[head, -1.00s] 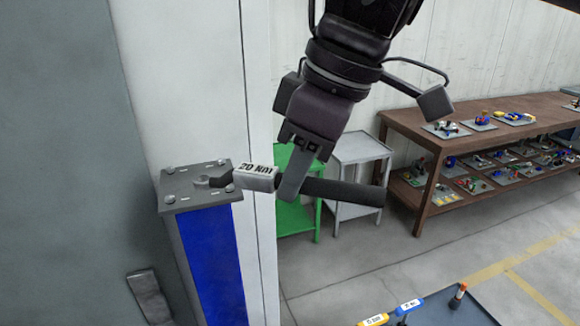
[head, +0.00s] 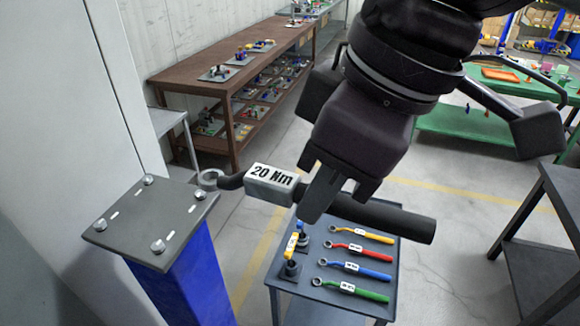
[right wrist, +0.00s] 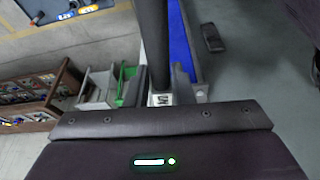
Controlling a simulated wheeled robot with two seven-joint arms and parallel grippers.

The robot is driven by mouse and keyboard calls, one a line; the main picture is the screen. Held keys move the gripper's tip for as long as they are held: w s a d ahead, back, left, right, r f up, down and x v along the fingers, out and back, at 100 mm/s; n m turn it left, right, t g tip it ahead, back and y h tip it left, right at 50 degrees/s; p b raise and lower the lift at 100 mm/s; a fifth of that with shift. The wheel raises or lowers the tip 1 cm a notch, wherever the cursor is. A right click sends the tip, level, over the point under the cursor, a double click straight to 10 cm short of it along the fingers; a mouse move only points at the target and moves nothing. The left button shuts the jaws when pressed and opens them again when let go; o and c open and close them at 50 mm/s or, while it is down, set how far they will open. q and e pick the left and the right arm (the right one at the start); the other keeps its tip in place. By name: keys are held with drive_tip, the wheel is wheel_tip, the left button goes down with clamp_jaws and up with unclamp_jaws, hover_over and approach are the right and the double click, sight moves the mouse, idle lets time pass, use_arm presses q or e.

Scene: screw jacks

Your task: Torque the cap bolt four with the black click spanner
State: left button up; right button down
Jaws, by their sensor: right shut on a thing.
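My right gripper (head: 318,200) is shut on the black click spanner (head: 390,216), which lies roughly level and bears a white "20 Nm" label (head: 270,183). Its black handle (right wrist: 153,40) also shows in the right wrist view. The spanner's ring end (head: 210,179) is by the right corner of the grey cap plate (head: 135,222), close to the right-hand cap bolt (head: 200,194). It does not sit around that bolt; its height above the plate is hard to tell. Several bolts stand at the plate's corners; their numbers are not readable. My left gripper is not in view.
The cap tops a blue column (head: 188,280). A dark cart (head: 300,300) below my right gripper holds yellow, red, blue and green spanners and small upright tools. A brown shelf (head: 190,77) stands behind, a green table (head: 460,122) at back right, a dark stand (head: 540,235) at right.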

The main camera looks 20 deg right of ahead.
sight(253, 167)
drive_tip(key=w+a, duration=0.1)
drive_tip(key=a, duration=0.1)
drive_tip(key=w+a+f+b, duration=0.1)
drive_tip(key=w+a, duration=0.1)
drive_tip(key=w+a+f, duration=0.1)
drive_tip(key=w+a, duration=0.1)
drive_tip(key=shift+f+b, duration=0.15)
drive_tip(key=shift+b, duration=0.2)
drive_tip(key=w+n+g+p, duration=0.1)
drive_tip(key=w+n+g, duration=0.2)
drive_tip(key=w+n, duration=0.7)
drive_tip(key=shift+w+a+y+p, duration=0.25)
drive_tip(key=shift+w+y+p, duration=0.15)
drive_tip(key=shift+w, duration=0.95)
drive_tip(key=shift+s+f, duration=0.1)
drive_tip(key=shift+f+b, duration=0.45)
drive_tip(key=shift+f, duration=0.3)
